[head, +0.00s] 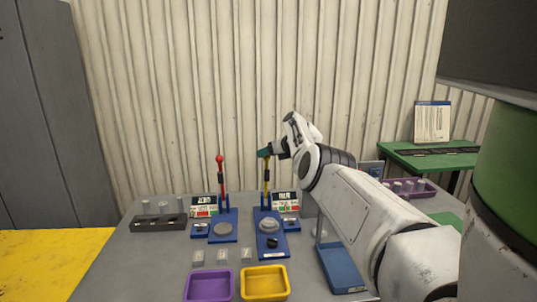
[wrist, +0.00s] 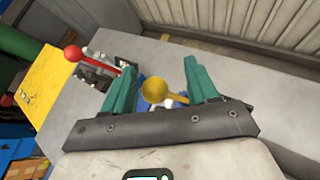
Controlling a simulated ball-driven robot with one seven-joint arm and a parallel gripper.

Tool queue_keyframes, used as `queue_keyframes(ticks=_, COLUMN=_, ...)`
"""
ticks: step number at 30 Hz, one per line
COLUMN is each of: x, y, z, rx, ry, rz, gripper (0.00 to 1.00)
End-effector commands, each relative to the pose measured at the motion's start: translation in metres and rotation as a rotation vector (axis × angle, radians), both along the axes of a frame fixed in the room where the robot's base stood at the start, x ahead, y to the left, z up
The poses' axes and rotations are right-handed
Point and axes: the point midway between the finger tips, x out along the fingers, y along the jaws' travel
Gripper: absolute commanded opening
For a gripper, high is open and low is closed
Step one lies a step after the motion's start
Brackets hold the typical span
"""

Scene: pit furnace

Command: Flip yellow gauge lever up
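The yellow gauge lever (head: 266,187) stands roughly upright on a blue base (head: 271,245) in the head view. My gripper (head: 265,153) is at its top and hides the knob there. In the wrist view the round yellow knob (wrist: 155,91) sits between the two teal fingers of my gripper (wrist: 160,88). The fingers are spread, with a visible gap on both sides of the knob. A round grey gauge (head: 269,225) sits on the blue base in front of the lever.
A similar red lever (head: 220,172) with a red knob (wrist: 73,53) stands close on the left. A purple tray (head: 209,286) and a yellow tray (head: 265,283) lie at the table's front. A dark rack (head: 158,224) stands left, and a blue stand (head: 343,270) right.

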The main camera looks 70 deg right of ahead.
Motion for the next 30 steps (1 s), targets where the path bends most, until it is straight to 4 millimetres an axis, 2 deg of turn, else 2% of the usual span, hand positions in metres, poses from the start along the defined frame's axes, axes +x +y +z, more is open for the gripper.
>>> queue_keyframes(ticks=7, x=0.000, y=0.001, z=0.000, rx=0.004, ry=0.002, rz=0.003, gripper=0.58)
queue_keyframes(ticks=15, x=-0.004, y=0.007, z=0.013, rx=0.001, ry=-0.004, rz=0.010, gripper=0.58)
queue_keyframes(ticks=23, x=-0.023, y=0.013, z=0.014, rx=0.004, ry=0.003, rz=0.000, gripper=0.58)
queue_keyframes(ticks=30, x=-0.042, y=0.022, z=0.025, rx=0.002, ry=0.003, rz=-0.002, gripper=0.58)
